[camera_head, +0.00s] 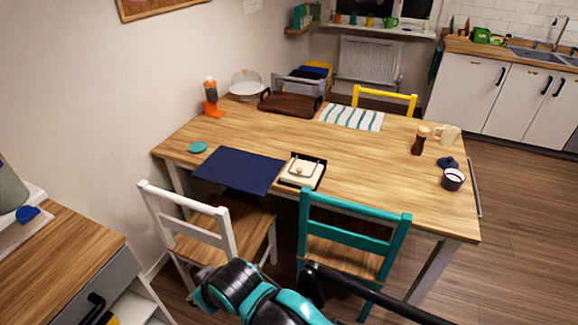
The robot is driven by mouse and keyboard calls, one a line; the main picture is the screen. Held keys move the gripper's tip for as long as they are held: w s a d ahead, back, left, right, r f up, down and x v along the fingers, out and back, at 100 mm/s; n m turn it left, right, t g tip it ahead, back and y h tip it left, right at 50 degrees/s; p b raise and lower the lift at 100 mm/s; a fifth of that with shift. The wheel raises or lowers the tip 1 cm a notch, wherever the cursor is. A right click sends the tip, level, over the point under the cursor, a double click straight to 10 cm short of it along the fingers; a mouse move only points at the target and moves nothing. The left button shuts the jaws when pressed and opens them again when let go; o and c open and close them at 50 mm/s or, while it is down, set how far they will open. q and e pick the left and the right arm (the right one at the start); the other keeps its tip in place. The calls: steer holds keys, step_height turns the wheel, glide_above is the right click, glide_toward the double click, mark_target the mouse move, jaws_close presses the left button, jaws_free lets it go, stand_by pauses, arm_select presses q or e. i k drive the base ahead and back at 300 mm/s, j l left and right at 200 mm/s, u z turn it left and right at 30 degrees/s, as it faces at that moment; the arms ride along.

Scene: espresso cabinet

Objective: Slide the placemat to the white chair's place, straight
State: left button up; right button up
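The navy blue placemat (238,169) lies flat near the front left edge of the wooden table (350,160). Its near side appears to reach past the table's front edge. The white chair (186,222) stands in front of the table, its backrest toward me, below and a little left of the placemat. The placemat's sides run roughly along the table edges; exact straightness is hard to tell. Parts of my own teal and black arm show at the bottom, below the chairs, but I cannot make out either gripper's fingertips.
A small black-rimmed tray (318,182) sits close to the placemat's right, a teal disc (197,147) to its left. A teal chair (350,238) stands right of the white chair. A striped mat (352,117) and a dark wooden tray (290,104) lie toward the back.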

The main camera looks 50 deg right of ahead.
mark_target(246, 172)
steer(key=z, duration=1.4)
